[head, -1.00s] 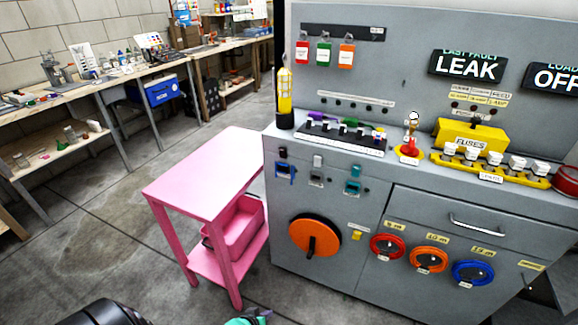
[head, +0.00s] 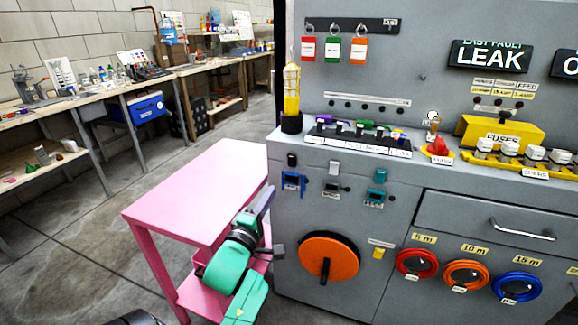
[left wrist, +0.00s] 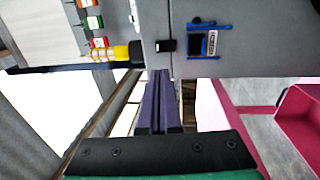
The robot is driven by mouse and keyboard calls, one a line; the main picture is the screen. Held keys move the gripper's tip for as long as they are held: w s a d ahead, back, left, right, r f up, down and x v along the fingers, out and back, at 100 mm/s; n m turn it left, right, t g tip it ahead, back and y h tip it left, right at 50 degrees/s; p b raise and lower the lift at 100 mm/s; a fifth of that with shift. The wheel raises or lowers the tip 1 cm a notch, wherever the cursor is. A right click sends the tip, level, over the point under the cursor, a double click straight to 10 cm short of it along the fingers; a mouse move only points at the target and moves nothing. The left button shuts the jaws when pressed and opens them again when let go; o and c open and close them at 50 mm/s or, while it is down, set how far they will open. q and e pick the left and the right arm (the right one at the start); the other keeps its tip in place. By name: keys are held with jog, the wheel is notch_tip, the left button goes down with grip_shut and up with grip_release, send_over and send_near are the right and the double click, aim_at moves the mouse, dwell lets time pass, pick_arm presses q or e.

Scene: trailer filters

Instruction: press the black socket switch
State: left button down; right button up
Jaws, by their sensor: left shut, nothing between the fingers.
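The black socket switch (head: 292,159) sits on the grey panel front, just above a blue-framed socket (head: 293,181). In the left wrist view the switch (left wrist: 166,46) shows just beyond the fingertips, with the blue-framed socket (left wrist: 210,42) to its right. My left gripper (head: 268,194) is in front of the panel, below and left of the switch, over the pink cart's right side. Its dark fingers (left wrist: 160,74) are shut with nothing between them and point toward the panel near the switch. They look apart from the switch. My right gripper is not in view.
A grey switch (head: 334,168) and a teal switch (head: 381,175) sit to the right. An orange rotary dial (head: 329,258) is below. The pink cart (head: 190,190) stands close at the panel's left. A yellow lamp (head: 292,90) stands on the ledge above.

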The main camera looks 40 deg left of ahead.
aim_at(292, 158)
pick_arm(q)
jog(key=x, duration=1.3)
jog(key=shift+w+a, duration=0.2)
jog(key=shift+w, duration=0.15)
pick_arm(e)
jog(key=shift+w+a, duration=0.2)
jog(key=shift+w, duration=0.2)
